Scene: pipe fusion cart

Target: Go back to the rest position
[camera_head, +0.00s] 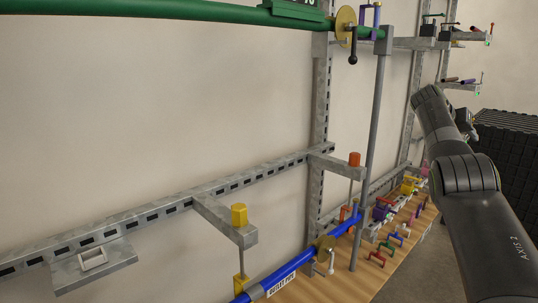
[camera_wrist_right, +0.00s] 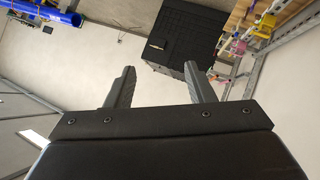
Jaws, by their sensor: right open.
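My right arm reaches in from the right side of the head view, bent at its joints, in front of the wall and the dark ribbed box. My right gripper (camera_wrist_right: 159,72) shows in the right wrist view with its two dark fingers spread apart and nothing between them. In the head view the arm mostly hides this gripper. My left gripper is not in view.
A green pipe (camera_head: 190,11) runs along the top and a blue pipe (camera_head: 297,264) runs low. Metal brackets (camera_head: 223,217) stick out from the wall. A wooden shelf (camera_head: 340,283) holds several coloured clamps. A black ribbed box (camera_head: 512,150) stands at right, also in the wrist view (camera_wrist_right: 186,35).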

